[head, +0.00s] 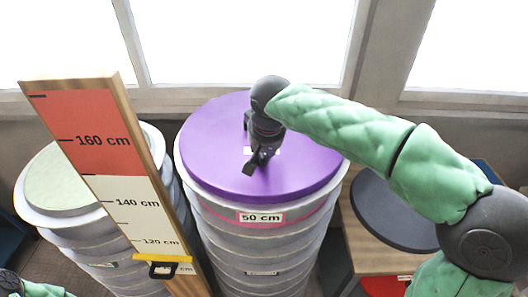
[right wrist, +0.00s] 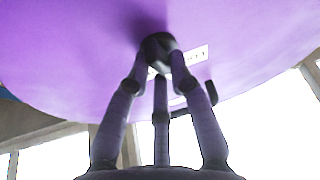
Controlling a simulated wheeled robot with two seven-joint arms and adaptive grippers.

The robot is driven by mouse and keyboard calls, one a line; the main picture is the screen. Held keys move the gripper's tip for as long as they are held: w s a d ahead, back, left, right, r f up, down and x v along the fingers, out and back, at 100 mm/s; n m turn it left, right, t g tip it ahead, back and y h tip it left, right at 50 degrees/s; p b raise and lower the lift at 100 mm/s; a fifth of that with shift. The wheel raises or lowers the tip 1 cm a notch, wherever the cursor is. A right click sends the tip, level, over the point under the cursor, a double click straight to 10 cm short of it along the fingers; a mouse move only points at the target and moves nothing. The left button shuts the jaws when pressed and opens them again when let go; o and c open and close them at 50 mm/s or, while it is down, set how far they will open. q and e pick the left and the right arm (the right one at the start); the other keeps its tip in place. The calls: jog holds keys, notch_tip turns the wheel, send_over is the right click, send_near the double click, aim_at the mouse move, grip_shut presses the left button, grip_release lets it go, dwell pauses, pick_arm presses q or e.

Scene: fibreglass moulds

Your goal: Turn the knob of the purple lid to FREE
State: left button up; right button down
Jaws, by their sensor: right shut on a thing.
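The purple lid (head: 310,160) lies on top of a tall grey round mould with a "50 cm" label, and it fills the upper part of the right wrist view (right wrist: 70,60). My right gripper (head: 257,157) comes down on the middle of the lid. In the right wrist view its fingers (right wrist: 160,66) are closed around a dark knob (right wrist: 158,44). A small white label (right wrist: 195,54) sits beside the knob; its lettering is too small to read. The knob's setting cannot be told. Only a bit of my left arm shows at the bottom left; its gripper is out of view.
A wooden height board (head: 110,150) marked in cm stands close left of the lid, with a yellow slider (head: 165,260). A second mould with a pale green lid (head: 62,180) is behind it. A dark round disc (head: 385,215) lies on a wooden table at right. Windows are behind.

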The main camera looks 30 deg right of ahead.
jog(key=m, duration=0.1)
jog(key=m+g+h, duration=0.1)
jog(key=m, duration=0.1)
jog(key=m+b, duration=0.1)
jog(key=m, duration=0.1)
jog(key=shift+a+h, duration=0.25)
jog(key=shift+h, duration=0.15)
jog(key=shift+a+m+g+h, duration=0.15)
jog(key=shift+m+g, duration=0.25)
jog(key=shift+m, duration=0.75)
jog(key=shift+d+m+g+h, duration=0.1)
jog(key=shift+m+g+h, duration=0.25)
jog(key=shift+m, duration=0.8)
jog(key=c, duration=1.1)
grip_release()
jog(key=shift+r, duration=0.1)
jog(key=v, duration=1.1)
jog(key=shift+r, duration=0.4)
jog(key=shift+w+a, duration=0.1)
